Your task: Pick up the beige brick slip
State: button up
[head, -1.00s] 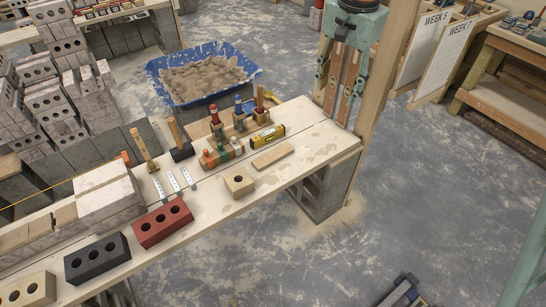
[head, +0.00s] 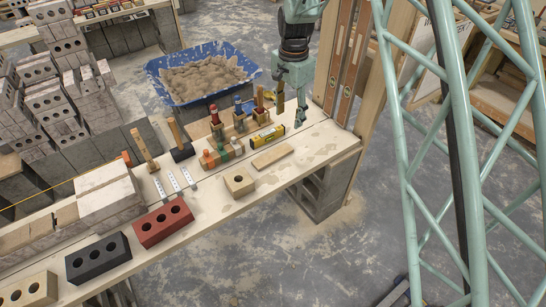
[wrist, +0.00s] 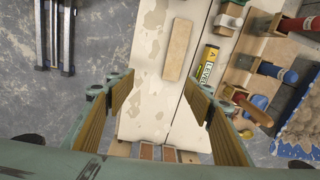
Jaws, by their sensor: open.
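The beige brick slip (head: 271,157) is a thin flat rectangular piece lying on the wooden plank bench (head: 215,215), near its right end. In the wrist view the slip (wrist: 177,50) lies lengthwise, ahead of the fingertips and slightly right of centre. My gripper (head: 291,104) is open and empty above the far right end of the bench, beyond the slip and apart from it. In the wrist view its two wood-coloured fingers (wrist: 156,88) stand wide apart over bare, stained board.
A yellow level (head: 267,137) lies close beside the slip. A beige holed block (head: 239,181) stands nearer the front edge. Several handled tools in small wooden boxes (head: 239,121) stand behind. A wooden post (head: 376,75) rises at the bench's right end. Bare board surrounds the slip's right side.

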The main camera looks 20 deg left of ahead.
send_over(273, 155)
notch_tip(273, 155, down, 9)
jog(key=shift+s+d+f+m, duration=0.1)
jog(key=shift+d+f+m, duration=0.1)
jog(key=shift+f+m, duration=0.1)
notch_tip(273, 155, down, 7)
jog(key=shift+f+b, duration=0.15)
jog(key=shift+b, duration=0.45)
jog(key=shift+f, duration=0.55)
jog(key=shift+f, duration=0.1)
jog(key=shift+a+f+b, duration=0.2)
jog(key=shift+f+b, duration=0.65)
jog(key=shift+f, duration=1.7)
jog(key=shift+c, duration=0.7)
